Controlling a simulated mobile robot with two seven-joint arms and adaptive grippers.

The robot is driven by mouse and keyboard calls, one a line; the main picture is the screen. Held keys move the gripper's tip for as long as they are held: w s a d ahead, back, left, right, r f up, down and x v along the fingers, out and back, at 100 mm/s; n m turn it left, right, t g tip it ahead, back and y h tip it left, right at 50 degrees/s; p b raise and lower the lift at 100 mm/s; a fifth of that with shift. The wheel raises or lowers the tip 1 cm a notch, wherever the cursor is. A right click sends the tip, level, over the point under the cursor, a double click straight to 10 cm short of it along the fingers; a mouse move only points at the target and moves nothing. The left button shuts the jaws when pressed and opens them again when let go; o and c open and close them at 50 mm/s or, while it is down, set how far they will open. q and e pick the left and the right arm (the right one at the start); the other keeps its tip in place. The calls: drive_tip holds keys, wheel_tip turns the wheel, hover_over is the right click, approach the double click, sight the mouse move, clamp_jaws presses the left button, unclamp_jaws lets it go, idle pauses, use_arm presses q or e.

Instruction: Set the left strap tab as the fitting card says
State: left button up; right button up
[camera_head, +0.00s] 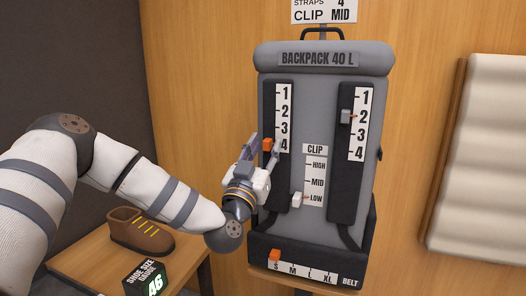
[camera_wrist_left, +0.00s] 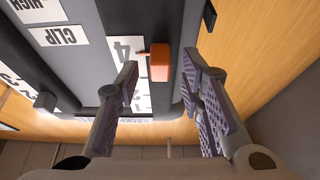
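The left strap tab (camera_head: 267,145) is an orange block on the dark left strap of the grey backpack (camera_head: 318,130). It stands about level with the 4 on its scale (camera_head: 284,118). In the left wrist view the tab (camera_wrist_left: 160,63) and its small pointer show beside the 4. My left gripper (camera_head: 262,154) is at the tab. In the wrist view its open fingers (camera_wrist_left: 159,78) stand on either side of the tab, with gaps showing. The fitting card (camera_head: 323,11) above reads STRAPS 4 and CLIP MID; its top is cut off. My right gripper is not in view.
The grey right strap tab (camera_head: 346,116) is near 2. The pale clip slider (camera_head: 297,199) is at LOW. The orange belt tab (camera_head: 274,255) is near S. A brown shoe (camera_head: 141,231) and a size gauge (camera_head: 147,277) sit on the lower left table, below my left arm.

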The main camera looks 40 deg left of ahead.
use_arm(q)
drive_tip(key=v, duration=1.2)
drive_tip(key=d+f+m+g+h, duration=0.3)
drive_tip(key=d+f+h, duration=0.25)
drive_tip(key=f, duration=0.35)
drive_tip(key=s+d+f+g+h, duration=0.1)
drive_tip(key=s+d+f+g, duration=0.25)
drive_tip(key=f, duration=0.25)
drive_tip(key=s+d+f+m+g+h+p, duration=0.1)
drive_tip(key=s+d+f+g, duration=0.2)
drive_tip(key=f, duration=0.4)
drive_tip(key=s+d+f+g+h, duration=0.1)
drive_tip(key=s+d+f+g, duration=0.15)
drive_tip(key=s+f, duration=0.3)
drive_tip(key=s+a+f+g, duration=0.1)
drive_tip(key=s+g, duration=0.3)
drive_tip(key=s, duration=0.5)
drive_tip(key=s+a+f+g+y+p, duration=0.1)
drive_tip(key=s+f+g, duration=0.3)
drive_tip(key=s, duration=0.5)
drive_tip(key=s+a+f+n+g+y, duration=0.1)
drive_tip(key=s+f+g, duration=0.2)
drive_tip(key=s, duration=0.6)
drive_tip(key=shift+s+a+f+g, duration=0.15)
drive_tip(key=shift+s+a+g, duration=0.05)
drive_tip(key=shift+g, duration=0.4)
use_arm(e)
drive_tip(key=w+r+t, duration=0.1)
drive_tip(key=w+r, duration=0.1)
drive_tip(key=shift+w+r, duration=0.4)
